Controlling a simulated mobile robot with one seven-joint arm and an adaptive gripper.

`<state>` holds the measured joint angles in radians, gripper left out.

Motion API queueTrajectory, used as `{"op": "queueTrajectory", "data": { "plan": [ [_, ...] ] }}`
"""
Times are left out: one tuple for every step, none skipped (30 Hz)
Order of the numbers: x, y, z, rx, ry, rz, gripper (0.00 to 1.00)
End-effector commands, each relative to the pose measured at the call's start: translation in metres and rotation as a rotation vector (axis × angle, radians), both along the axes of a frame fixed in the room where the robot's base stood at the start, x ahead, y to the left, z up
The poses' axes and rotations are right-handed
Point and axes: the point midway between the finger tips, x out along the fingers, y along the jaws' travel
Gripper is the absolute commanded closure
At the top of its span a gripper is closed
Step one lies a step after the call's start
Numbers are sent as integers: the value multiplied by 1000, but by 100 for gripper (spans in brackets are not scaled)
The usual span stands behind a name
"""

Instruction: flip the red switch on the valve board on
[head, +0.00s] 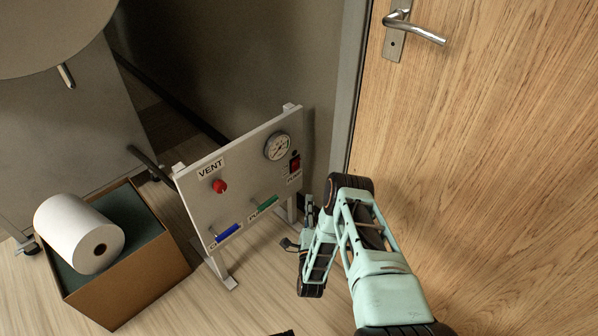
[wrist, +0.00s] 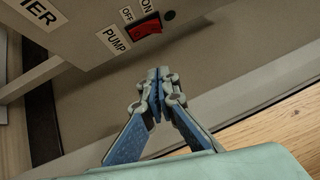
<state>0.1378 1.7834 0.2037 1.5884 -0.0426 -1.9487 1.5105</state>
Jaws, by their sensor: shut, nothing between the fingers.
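The valve board (head: 240,185) is a light panel on a stand, tilted in the head view. Its red switch (head: 295,164) sits at the right edge, below the gauge. In the wrist view the red switch (wrist: 147,32) lies between an OFF/ON label and a PUMP label. Which way its rocker is tipped I cannot tell. My gripper (wrist: 158,72) is shut and empty, its tips a short way from the switch in the picture and apart from it. In the head view my gripper (head: 308,205) is right of the board's lower right edge, partly hidden by my arm.
The board also carries a red VENT knob (head: 219,186), a gauge (head: 278,147), a blue handle (head: 227,233) and a green handle (head: 267,203). A cardboard box (head: 130,285) with a white roll (head: 80,234) stands left. A wooden door (head: 480,130) is at right.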

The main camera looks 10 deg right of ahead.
Motion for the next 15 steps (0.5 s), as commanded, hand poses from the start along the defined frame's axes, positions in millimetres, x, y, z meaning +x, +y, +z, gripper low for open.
{"op": "queueTrajectory", "data": {
  "plan": [
    [0,0,0,0,0,1,100],
    [0,0,0,-1,0,1,100],
    [0,0,0,-1,0,1,100],
    [1,0,0,-1,0,1,100],
    [2,0,0,-1,0,2,100],
    [4,0,1,-1,0,2,100],
    [6,-1,1,-1,-1,2,100],
    [9,-1,1,-2,-2,2,100],
    [14,-2,2,-2,-3,2,100],
    [18,-3,2,-2,-3,2,100],
    [23,-3,3,-2,-3,2,100],
    [31,-5,4,-2,-4,2,100],
    [36,-6,4,-3,-4,2,100],
    [43,-7,5,-3,-5,2,100],
    [52,-8,7,-3,-5,2,100]
  ]
}}
